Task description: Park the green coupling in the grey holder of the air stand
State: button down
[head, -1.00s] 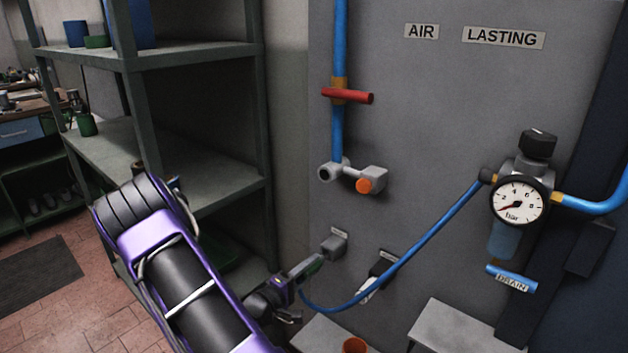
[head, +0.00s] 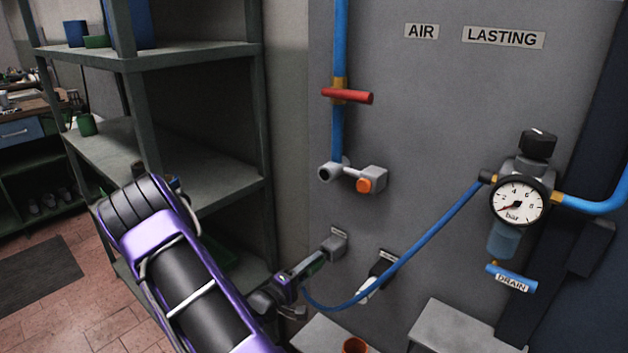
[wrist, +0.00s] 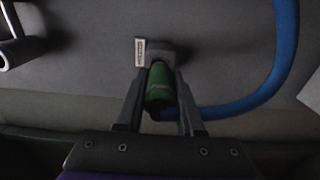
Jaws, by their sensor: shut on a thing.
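The green coupling (wrist: 159,88) is between the two fingers of my gripper (wrist: 158,100) in the wrist view, with the blue hose (wrist: 235,108) running from its near end. My gripper (head: 305,266) is shut on it low in front of the grey panel in the head view, where the fingers hide most of the coupling. The grey holder (head: 333,247) is a small block on the panel under a label. In the wrist view the holder (wrist: 162,53) lies right at the coupling's far end. I cannot tell how deep the coupling sits in it.
A second, dark holder (head: 384,266) with a pale piece in it is to the right. The blue hose (head: 425,242) rises to the pressure gauge (head: 519,201). A red-handled valve (head: 347,97) and an outlet with an orange button (head: 365,186) are above. Shelves (head: 205,178) stand left.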

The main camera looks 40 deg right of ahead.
jog(key=shift+d, duration=0.9)
jog(key=shift+c, duration=2.3)
grip_release()
jog(key=s+a, duration=0.1)
jog(key=a, duration=1.6)
jog(key=shift+s+a+p, duration=0.2)
jog(key=shift+p, duration=0.2)
